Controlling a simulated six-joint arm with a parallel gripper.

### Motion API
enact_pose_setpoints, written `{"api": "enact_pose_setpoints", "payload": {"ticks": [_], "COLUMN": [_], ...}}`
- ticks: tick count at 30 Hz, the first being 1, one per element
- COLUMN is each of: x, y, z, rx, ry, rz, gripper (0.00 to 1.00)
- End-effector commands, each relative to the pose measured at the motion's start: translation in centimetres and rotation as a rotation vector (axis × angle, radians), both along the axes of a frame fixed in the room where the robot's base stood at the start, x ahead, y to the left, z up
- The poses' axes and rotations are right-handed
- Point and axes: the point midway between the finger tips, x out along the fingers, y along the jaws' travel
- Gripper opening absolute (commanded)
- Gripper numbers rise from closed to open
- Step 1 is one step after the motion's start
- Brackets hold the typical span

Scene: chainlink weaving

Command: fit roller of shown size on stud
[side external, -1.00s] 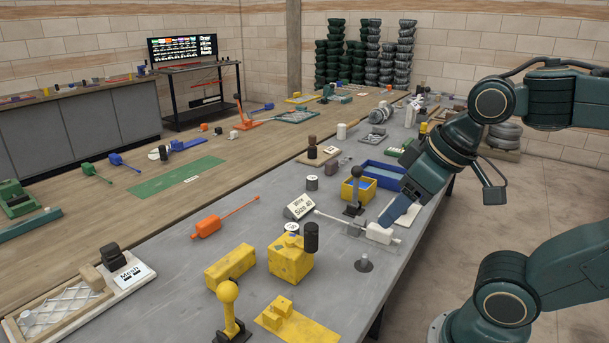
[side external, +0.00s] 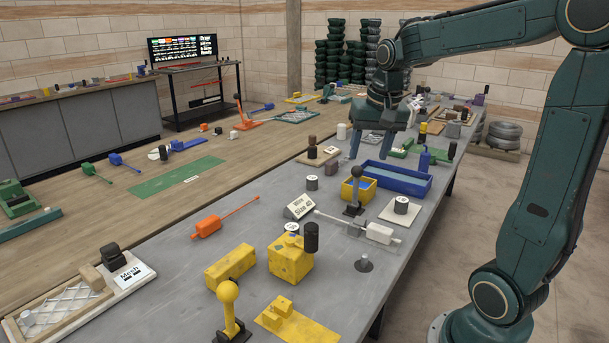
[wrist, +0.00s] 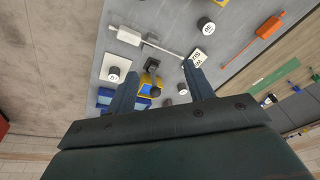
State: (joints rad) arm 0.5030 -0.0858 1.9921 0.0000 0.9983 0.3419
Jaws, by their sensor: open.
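A sign reading "Wire Size 40" (side external: 301,206) stands on the grey table and also shows in the wrist view (wrist: 201,57). A dark roller with a pale top (side external: 401,205) stands upright on a white plate (side external: 389,215) at the table's right side. In the wrist view this roller (wrist: 114,74) is on the plate; any stud under it is hidden. Two similar rollers stand apart: one behind the sign (side external: 312,183), one behind the yellow cube (side external: 291,228). My gripper (side external: 371,150) is open and empty, raised above the table beyond the plate. Its fingers frame the wrist view (wrist: 160,78).
A blue tray (side external: 412,186) and a yellow bin (side external: 348,195) with a dark lever (side external: 355,175) stand near the plate. A white-handled tool (side external: 379,233) lies in front.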

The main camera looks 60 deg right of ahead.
Motion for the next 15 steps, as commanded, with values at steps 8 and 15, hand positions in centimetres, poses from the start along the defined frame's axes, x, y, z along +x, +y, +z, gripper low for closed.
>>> {"api": "enact_pose_setpoints", "payload": {"ticks": [8, 15], "x": [1.4, 0.7], "y": [-8.6, -16.2], "z": [-2.9, -6.3], "rx": [0.066, 0.123], "ry": [0.061, 0.105], "rz": [-0.278, -0.512], "gripper": [0.52, 0.52]}}
